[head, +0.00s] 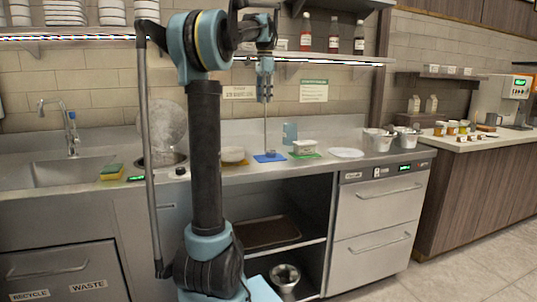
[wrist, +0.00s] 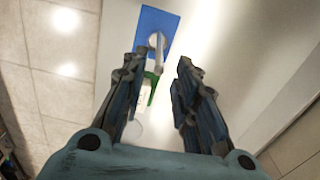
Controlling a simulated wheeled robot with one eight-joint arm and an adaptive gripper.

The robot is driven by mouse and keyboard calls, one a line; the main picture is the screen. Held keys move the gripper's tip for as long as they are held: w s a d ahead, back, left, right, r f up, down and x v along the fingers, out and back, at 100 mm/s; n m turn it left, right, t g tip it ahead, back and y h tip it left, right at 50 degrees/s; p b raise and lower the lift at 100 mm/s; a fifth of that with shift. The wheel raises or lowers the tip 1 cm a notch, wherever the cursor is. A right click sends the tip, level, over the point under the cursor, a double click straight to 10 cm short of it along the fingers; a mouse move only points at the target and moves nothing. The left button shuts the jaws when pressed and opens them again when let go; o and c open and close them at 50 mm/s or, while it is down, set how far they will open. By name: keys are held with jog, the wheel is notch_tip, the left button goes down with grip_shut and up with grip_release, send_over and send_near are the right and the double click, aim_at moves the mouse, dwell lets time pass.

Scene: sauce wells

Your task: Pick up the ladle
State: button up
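The ladle (head: 266,128) shows in the head view as a thin upright rod above a blue mat (head: 258,159) on the steel counter. In the wrist view the ladle (wrist: 158,48) has a round pale bowl over the blue mat (wrist: 172,20) and a thin handle seen nearly end-on. My gripper (head: 265,92) is above the counter, pointing down, at the rod's upper end. In the wrist view my gripper (wrist: 161,68) has its fingers apart, with the handle in the gap nearer the left finger. I see no grip on it.
A green mat (head: 316,155) with a white container lies right of the blue mat. A blue cup (head: 290,132) stands behind. A white plate (head: 346,153) and pails (head: 377,140) are farther right. A shelf (head: 330,60) with bottles runs above.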

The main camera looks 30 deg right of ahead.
aim_at(265, 115)
notch_tip(265, 115, down, 11)
jog(key=shift+d+r, duration=0.1)
jog(key=shift+d, duration=0.05)
grip_shut()
dwell(0.5)
